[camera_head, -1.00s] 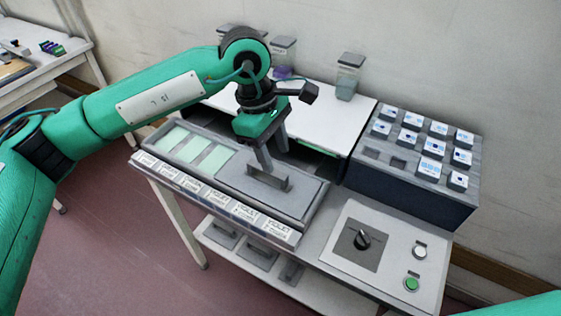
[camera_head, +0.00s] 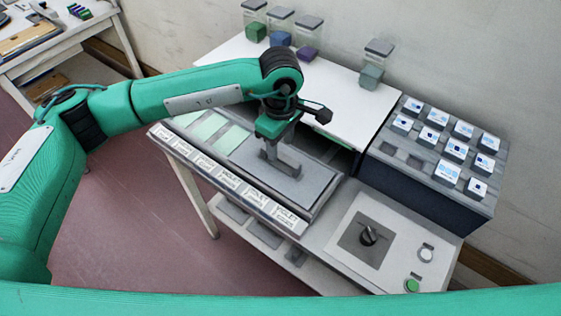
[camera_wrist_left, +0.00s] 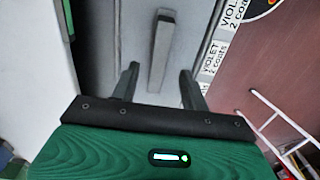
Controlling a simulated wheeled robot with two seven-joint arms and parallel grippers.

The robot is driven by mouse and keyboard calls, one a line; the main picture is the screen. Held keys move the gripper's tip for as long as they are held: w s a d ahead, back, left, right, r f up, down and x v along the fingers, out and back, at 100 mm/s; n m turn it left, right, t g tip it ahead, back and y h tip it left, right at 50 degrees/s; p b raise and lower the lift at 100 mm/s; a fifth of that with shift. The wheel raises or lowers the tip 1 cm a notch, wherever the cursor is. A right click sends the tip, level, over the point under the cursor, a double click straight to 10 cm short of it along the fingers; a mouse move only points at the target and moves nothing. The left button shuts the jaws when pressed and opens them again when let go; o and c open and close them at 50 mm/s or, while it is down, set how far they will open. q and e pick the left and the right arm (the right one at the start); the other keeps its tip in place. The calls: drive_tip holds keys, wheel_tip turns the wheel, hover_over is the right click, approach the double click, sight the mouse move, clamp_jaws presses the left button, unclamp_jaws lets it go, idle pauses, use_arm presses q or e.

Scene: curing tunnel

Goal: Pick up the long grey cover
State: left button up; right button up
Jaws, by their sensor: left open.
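The long grey cover (camera_head: 313,189) lies flat on the right part of a grey tray with a row of labels along its front edge. Its raised bar handle stands up from the middle, and the handle also shows in the left wrist view (camera_wrist_left: 160,45). My left gripper (camera_head: 279,157) is right over the handle. In the left wrist view its two fingers (camera_wrist_left: 158,78) are apart, one on each side of the handle's line. I cannot tell whether they touch it. My right gripper is out of view.
Pale green strips (camera_head: 208,127) fill the tray's left part. A white-topped unit (camera_head: 330,85) with several lidded jars stands behind. A lower shelf shows below.

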sight(280, 155)
use_arm(q)
drive_tip(key=shift+w+f+p, duration=0.1)
drive_tip(key=shift+f+p, duration=0.45)
drive_tip(key=shift+f, duration=1.45)
clamp_jaws()
drive_tip(key=shift+r, duration=0.1)
